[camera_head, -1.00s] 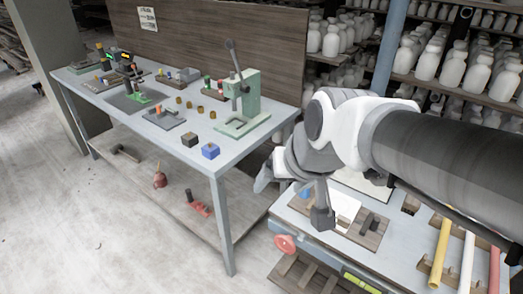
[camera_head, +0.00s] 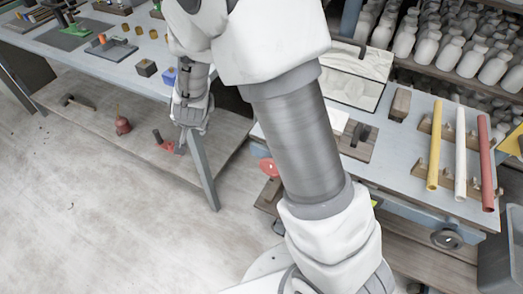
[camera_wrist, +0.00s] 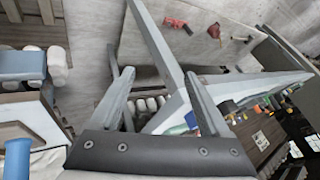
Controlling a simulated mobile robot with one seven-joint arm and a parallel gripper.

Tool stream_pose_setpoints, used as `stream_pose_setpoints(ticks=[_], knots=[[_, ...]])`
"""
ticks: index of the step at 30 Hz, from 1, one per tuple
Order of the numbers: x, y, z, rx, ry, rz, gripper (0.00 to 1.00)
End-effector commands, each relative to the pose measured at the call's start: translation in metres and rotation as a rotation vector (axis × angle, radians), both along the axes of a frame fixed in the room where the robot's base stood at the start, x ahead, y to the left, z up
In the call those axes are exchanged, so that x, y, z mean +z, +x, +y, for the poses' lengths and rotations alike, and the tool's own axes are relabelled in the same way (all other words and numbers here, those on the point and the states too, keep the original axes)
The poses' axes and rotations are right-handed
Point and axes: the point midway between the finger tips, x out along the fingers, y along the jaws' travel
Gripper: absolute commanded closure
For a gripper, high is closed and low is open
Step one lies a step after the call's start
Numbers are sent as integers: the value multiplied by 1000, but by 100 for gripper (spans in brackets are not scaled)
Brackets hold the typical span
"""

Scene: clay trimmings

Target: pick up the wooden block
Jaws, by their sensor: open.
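A brown wooden block (camera_head: 400,104) stands on the grey workbench at the right in the head view, between the framed white sheet and the coloured tubes. I cannot make it out surely in the wrist view. My gripper (camera_head: 181,143) hangs well to the left of the block, by the near corner of the left table. In the wrist view my gripper (camera_wrist: 158,74) has its two fingers wide apart, with nothing between them but table legs and shelving behind.
The right workbench (camera_head: 408,178) carries a slotted wooden holder (camera_head: 357,142) and yellow, white and red tubes (camera_head: 486,160) on racks. A blue box (camera_head: 169,77) and a black box (camera_head: 146,68) stand on the left table. Shelves of white bottles stand behind.

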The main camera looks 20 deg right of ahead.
Motion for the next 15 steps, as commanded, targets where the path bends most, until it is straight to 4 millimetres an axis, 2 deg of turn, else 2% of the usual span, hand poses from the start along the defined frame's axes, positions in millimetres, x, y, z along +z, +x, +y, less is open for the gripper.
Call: stream_pose_setpoints(ticks=[1,8,15], knots=[[-29,2,2,-24,-12,8,20],[-124,6,1,-152,-81,-5,20],[-221,-7,-14,-271,-197,-40,20]])
